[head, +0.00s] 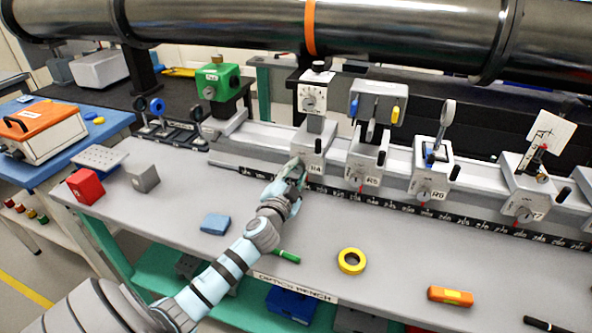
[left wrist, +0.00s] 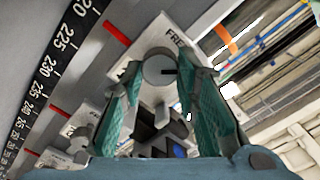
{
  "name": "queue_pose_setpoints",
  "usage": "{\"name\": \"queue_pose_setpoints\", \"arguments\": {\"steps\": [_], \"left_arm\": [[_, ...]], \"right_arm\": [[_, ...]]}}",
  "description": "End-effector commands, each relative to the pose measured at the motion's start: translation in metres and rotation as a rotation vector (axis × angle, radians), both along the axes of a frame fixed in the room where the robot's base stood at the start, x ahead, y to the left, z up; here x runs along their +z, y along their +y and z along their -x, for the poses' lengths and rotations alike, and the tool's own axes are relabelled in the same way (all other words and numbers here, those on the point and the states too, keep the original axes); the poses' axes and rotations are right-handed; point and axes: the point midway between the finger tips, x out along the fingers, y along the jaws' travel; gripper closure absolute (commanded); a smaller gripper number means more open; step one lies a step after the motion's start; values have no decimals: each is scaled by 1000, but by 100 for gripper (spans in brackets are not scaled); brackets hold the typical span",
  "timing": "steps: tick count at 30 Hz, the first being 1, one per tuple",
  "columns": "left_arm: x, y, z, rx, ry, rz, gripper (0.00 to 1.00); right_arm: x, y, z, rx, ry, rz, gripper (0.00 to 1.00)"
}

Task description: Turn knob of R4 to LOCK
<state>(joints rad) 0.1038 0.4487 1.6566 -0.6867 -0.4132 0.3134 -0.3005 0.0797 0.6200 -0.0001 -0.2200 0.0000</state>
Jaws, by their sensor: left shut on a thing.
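The R4 carrier (head: 308,143) stands on the bench rail and holds a white dial unit. Its R4 label (head: 315,169) shows just right of my left gripper (head: 293,178). The gripper is at the front of the carrier and hides the knob in the head view. In the left wrist view, the round grey knob (left wrist: 158,70) sits between the tips of my left gripper (left wrist: 160,72), which is shut on it. A dark line marks the knob face. A FREE label (left wrist: 174,38) shows beside it; no LOCK label is readable. My right gripper is not in view.
Carriers R5 (head: 364,165), R6 (head: 431,180) and another (head: 525,198) stand to the right along the rail. A blue block (head: 215,224), green marker (head: 286,257), yellow tape roll (head: 352,261) and orange tool (head: 450,295) lie on the bench. A large pipe (head: 400,35) crosses above.

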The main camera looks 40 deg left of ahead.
Motion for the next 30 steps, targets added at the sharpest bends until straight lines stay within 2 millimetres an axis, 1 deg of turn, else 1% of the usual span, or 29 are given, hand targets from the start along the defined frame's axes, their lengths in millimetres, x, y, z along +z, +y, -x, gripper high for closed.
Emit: {"name": "queue_pose_setpoints", "arguments": {"steps": [3,18,24,30], "left_arm": [[1,0,0,1,36,-102,100],[-1,-1,0,-1,185,-528,100],[-2,-1,0,0,227,-647,100],[-2,-1,0,0,252,-718,100]], "right_arm": [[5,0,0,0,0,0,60],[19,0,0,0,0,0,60],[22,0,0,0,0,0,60],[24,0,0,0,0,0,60]]}}
